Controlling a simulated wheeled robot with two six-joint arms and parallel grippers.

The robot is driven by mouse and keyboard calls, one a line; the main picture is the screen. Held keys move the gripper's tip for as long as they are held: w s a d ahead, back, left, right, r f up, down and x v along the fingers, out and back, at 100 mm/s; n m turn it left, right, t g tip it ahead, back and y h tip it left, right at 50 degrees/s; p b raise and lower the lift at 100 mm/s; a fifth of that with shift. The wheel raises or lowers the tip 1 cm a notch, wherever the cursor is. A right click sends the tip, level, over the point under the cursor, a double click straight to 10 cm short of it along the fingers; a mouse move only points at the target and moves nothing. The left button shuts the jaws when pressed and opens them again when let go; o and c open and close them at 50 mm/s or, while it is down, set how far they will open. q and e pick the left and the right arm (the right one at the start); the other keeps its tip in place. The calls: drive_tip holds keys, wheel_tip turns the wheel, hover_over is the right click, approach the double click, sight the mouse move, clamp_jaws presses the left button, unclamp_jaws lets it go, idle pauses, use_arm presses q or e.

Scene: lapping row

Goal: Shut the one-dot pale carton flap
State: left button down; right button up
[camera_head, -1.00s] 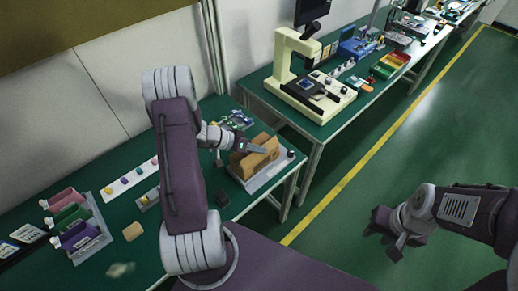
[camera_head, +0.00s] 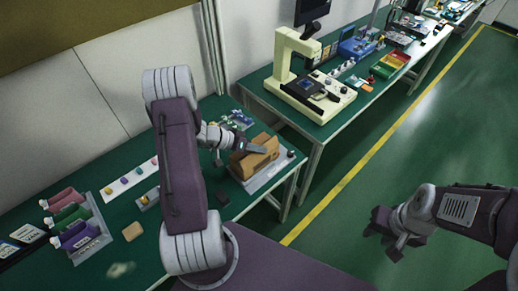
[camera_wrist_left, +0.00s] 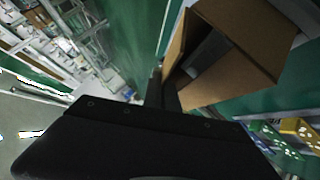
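A brown carton (camera_head: 252,163) stands on a light tray (camera_head: 268,177) at the right end of the near bench. Its dot mark is too small to make out. My left gripper (camera_head: 258,150) is at the carton's upper side, and its narrow fingers look closed together with nothing between them. In the left wrist view the carton (camera_wrist_left: 235,70) shows an opening facing the camera, and the dark fingers (camera_wrist_left: 164,88) are close to its left edge. I cannot tell whether they touch it. My right gripper (camera_head: 384,238) hangs over the floor, away from the bench.
Coloured bins (camera_head: 75,226) and a white strip with small knobs (camera_head: 130,180) are farther left. A cream microscope-like machine (camera_head: 300,75) stands on the bench behind. The floor at right is clear.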

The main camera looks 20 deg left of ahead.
use_arm(q)
drive_tip(key=b, duration=0.1)
drive_tip(key=f+n+h+b, duration=0.1)
drive_tip(key=b, duration=0.1)
drive_tip(key=shift+w+a+h, duration=0.15)
drive_tip(key=shift+a+h, duration=0.15)
drive_tip(key=shift+r, duration=0.2)
drive_tip(key=c, duration=1.6)
unclamp_jaws()
drive_tip(key=shift+c, duration=0.2)
drive_tip(key=shift+a, duration=0.1)
drive_tip(key=b+v, duration=0.1)
drive_tip(key=v, duration=0.8)
drive_tip(key=shift+w, duration=0.1)
